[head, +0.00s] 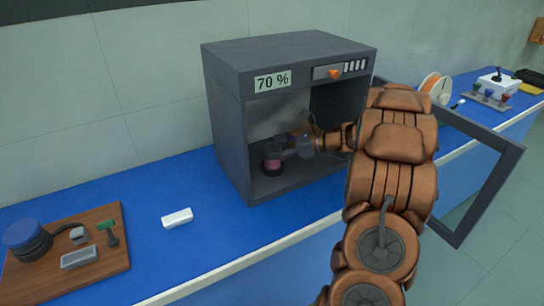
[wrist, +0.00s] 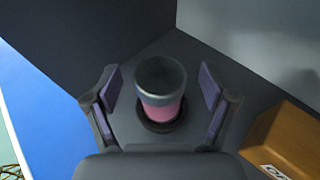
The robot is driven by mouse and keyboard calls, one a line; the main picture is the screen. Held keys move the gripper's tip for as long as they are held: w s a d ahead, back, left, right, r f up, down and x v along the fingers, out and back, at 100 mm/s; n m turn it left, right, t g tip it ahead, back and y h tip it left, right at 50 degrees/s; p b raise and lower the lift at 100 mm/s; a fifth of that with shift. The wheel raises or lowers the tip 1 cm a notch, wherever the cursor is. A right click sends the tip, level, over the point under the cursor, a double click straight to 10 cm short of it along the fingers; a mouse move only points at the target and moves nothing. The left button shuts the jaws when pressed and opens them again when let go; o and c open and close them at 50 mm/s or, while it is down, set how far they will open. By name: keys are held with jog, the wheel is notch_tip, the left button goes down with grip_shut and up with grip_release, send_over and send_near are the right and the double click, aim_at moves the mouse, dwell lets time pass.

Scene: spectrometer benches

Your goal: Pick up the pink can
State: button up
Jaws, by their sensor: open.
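The pink can (head: 272,159) stands inside the dark grey cabinet (head: 228,135), near its left wall. It has a pink body and a dark top. In the wrist view the can (wrist: 165,107) is upright on a dark round base, between the two finger pads. My gripper (head: 291,150) reaches in through the cabinet's open front. In the wrist view my gripper (wrist: 161,95) is open, with one pad on each side of the can and a visible gap at both sides.
The cabinet's door (head: 487,190) hangs open at the right. A brown box (wrist: 285,140) is right of the can inside the cabinet. A white block (head: 177,218) and a wooden board (head: 118,262) with several items lie on the blue bench (head: 150,185) to the left.

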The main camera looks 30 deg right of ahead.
jog(key=shift+w+a+f, duration=0.15)
jog(key=shift+w+a, duration=0.2)
jog(key=shift+c, duration=0.5)
jog(key=c, duration=1.3)
